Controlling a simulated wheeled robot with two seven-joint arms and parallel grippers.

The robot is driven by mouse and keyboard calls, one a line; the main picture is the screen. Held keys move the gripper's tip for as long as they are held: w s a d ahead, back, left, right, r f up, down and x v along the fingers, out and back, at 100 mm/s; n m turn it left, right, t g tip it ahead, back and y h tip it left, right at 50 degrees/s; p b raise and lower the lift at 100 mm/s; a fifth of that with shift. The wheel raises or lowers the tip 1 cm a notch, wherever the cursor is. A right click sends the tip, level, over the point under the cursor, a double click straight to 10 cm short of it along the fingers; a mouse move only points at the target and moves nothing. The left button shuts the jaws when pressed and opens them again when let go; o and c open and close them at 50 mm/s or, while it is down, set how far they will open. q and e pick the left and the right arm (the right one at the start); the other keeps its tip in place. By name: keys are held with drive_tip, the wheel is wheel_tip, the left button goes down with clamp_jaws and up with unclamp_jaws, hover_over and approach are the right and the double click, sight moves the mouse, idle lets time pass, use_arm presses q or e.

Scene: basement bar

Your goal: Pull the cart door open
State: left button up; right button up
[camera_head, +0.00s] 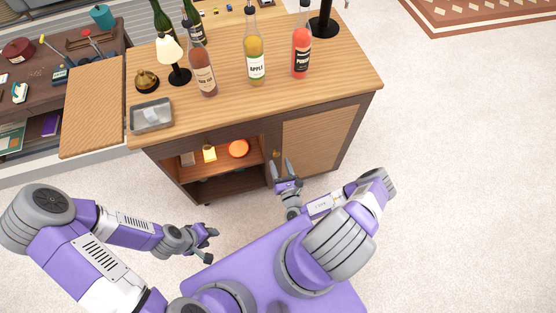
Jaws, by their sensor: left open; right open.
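The wooden cart (240,107) stands ahead of me. Its light woven door panel (315,142) is at the front right and looks shut. A small brass handle (277,154) sits near the door's left edge. My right gripper (281,168) is open at this handle, its fingers pointing up toward it. I cannot tell whether they touch or straddle it. My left gripper (213,236) is open and empty, low in front of the cart's left side. The compartment left of the door is open and holds an orange round thing (238,148) and a small yellow thing (209,153).
Bottles (255,62), a lamp (170,50), a bell (147,80) and a grey tray (152,115) stand on the cart top. A cluttered dark shelf (50,100) and a wooden panel (92,107) are at left. Carpet (450,180) is clear at right.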

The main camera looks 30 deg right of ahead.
drive_tip(key=shift+b+x, duration=0.3)
drive_tip(key=shift+x, duration=1.2)
clamp_jaws()
